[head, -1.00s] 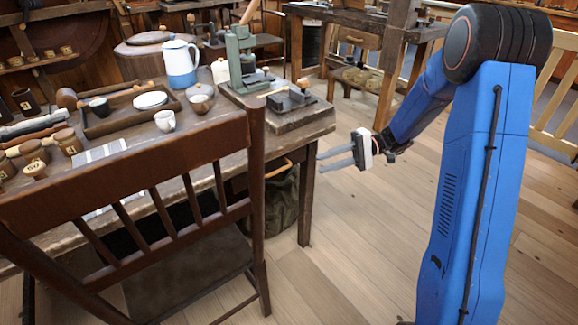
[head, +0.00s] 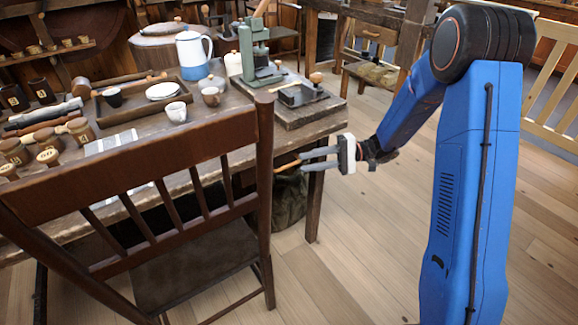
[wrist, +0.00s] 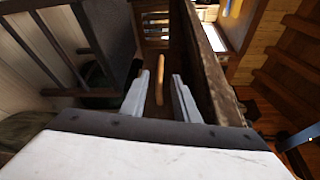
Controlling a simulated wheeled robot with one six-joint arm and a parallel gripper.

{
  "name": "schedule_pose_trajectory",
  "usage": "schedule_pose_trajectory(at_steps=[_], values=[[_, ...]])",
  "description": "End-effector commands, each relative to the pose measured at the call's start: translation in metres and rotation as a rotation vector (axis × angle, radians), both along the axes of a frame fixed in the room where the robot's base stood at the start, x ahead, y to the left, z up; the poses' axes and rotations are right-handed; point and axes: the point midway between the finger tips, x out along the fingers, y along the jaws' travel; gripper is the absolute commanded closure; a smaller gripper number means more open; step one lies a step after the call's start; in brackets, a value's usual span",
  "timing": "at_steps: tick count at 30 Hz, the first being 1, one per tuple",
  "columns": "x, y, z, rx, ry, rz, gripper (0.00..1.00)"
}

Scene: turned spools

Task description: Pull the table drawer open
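The wooden table (head: 200,150) stands at the left, with its drawer under the right part of the top. The drawer's orange-brown bar handle (head: 287,167) shows just beyond my fingertips in the head view. The dark drawer front is mostly hidden by the chair and shadow, and no gap is clear. My gripper (head: 288,160) is at the table's front edge, by the right leg. In the wrist view my gripper (wrist: 157,80) is open. The handle (wrist: 160,72) lies ahead, in line with the gap between the two fingers, and neither finger clearly touches it.
A brown wooden chair (head: 150,172) stands close in front of the table, left of my gripper. A table leg (head: 315,205) is right below my gripper. Jugs, cups, a tray and tools cover the tabletop. The floor (head: 360,240) right of the table is clear.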

Motion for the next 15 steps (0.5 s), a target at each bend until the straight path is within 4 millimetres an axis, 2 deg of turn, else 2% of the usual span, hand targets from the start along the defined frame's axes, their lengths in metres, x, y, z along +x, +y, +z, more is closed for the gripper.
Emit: schedule_pose_trajectory(at_steps=[6,15], values=[[-0.008,0.037,-0.003,0.0,0.001,0.002,0.72],[-0.014,0.065,-0.005,0.0,0.001,0.001,0.72]])
